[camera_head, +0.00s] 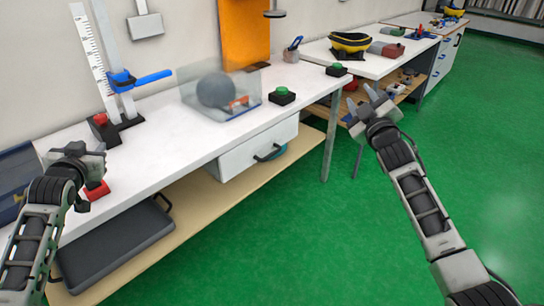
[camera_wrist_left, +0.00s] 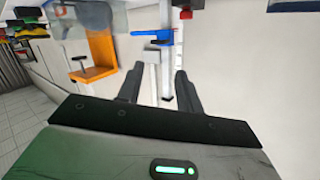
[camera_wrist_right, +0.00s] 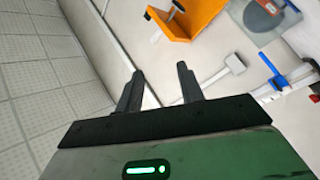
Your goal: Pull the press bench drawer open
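A white drawer (camera_head: 238,160) with a black bar handle (camera_head: 268,154) is set under the near white bench (camera_head: 190,148). Its front looks flush below the bench top, so it appears closed. My left gripper (camera_head: 78,152) is open and empty over the bench's left end, well left of the handle; its spread fingers show in the left wrist view (camera_wrist_left: 160,80). My right gripper (camera_head: 364,102) is open and empty, raised right of the drawer; its spread fingers show in the right wrist view (camera_wrist_right: 157,84). Neither gripper touches the drawer.
A bench leg (camera_head: 331,140) stands right of the drawer. The green floor in front is clear.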

